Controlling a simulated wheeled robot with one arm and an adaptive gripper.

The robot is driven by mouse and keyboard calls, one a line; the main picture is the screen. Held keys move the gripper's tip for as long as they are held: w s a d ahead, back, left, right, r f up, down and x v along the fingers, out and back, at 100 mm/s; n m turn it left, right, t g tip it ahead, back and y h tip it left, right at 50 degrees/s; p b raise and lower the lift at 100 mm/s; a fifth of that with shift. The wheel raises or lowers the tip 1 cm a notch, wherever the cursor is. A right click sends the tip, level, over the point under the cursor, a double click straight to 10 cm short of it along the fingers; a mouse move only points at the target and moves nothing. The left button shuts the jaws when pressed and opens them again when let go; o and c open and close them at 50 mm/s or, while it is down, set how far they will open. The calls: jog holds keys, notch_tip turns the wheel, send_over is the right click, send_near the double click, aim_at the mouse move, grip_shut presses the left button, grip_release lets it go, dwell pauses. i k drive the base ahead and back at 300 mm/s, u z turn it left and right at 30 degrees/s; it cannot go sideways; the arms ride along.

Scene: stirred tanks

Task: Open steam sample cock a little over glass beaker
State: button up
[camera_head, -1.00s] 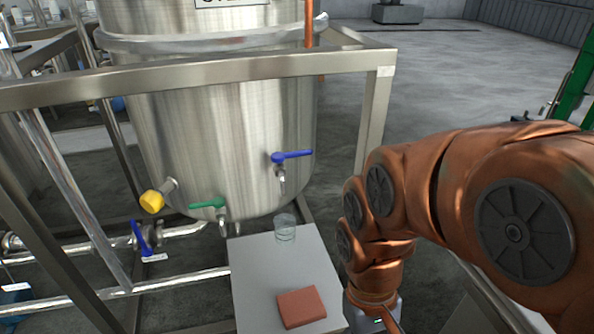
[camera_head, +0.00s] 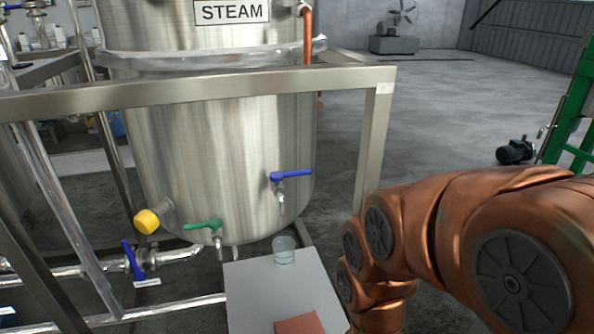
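The steel tank with the STEAM sign (camera_head: 231,12) stands in a metal frame. A small cock with a blue lever (camera_head: 291,175) is on its lower right wall, its lever pointing right and its spout downward. Another cock with a green lever (camera_head: 203,224) sits lower to the left. I cannot read which is the sample cock. The clear glass beaker (camera_head: 284,251) stands upright on the grey table, below the blue-levered cock. It looks empty. My copper-coloured arm reaches down at the right; my gripper is below the picture's edge.
The grey table (camera_head: 255,292) carries a red-brown block (camera_head: 300,324) near its front. A frame bar (camera_head: 200,92) crosses in front of the tank. A yellow cap (camera_head: 146,221) and a blue-handled pipe valve (camera_head: 132,260) are at the left. Open floor lies behind right.

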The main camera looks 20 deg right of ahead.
aim_at(296, 173)
jog(key=z, duration=1.25)
jog(key=k, duration=0.9)
jog(key=u, duration=1.95)
jog(key=i, duration=0.5)
jog(key=z, duration=0.05)
